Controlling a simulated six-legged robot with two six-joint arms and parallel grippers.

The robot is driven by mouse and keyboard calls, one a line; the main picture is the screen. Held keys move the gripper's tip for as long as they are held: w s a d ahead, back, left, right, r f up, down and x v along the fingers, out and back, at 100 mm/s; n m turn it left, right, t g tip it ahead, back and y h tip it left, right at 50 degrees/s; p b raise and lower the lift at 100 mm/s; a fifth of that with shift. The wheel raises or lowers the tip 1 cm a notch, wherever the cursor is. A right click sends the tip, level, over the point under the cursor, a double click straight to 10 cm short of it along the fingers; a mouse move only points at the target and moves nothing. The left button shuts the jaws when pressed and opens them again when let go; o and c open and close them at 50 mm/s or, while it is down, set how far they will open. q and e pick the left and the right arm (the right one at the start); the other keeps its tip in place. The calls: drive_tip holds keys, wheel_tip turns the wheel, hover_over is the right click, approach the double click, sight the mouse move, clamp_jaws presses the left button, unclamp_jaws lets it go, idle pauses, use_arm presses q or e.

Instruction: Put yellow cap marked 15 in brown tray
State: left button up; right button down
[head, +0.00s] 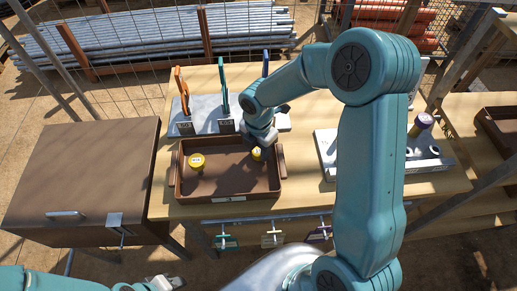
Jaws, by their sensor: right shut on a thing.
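The brown tray (228,192) lies on the wooden table, with a handle at each side. A yellow cap (196,160) with a small pale label rests inside it at the left; the number is too small to read. My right gripper (258,149) reaches down over the right part of the tray. It is shut on a smaller-looking yellow cap (257,155), partly hidden by the gripper. I cannot tell whether this cap touches the tray floor. My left gripper (165,283) is at the bottom edge, partly cut off, away from the tray; its jaws are unclear.
Behind the tray, a grey rack (207,112) holds orange, green and blue upright handles. A brown cabinet (80,178) stands left. Coloured tags hang at the table's front.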

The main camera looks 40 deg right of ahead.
sight(258, 151)
drive_tip(key=shift+s+f, duration=0.1)
drive_tip(key=shift+f, duration=0.2)
drive_tip(key=shift+f, duration=0.2)
drive_tip(key=c, duration=0.6)
unclamp_jaws()
drive_tip(key=shift+r, duration=0.1)
wheel_tip(258, 151, up, 12)
drive_tip(key=shift+r+b, duration=0.1)
drive_tip(key=shift+b, duration=0.35)
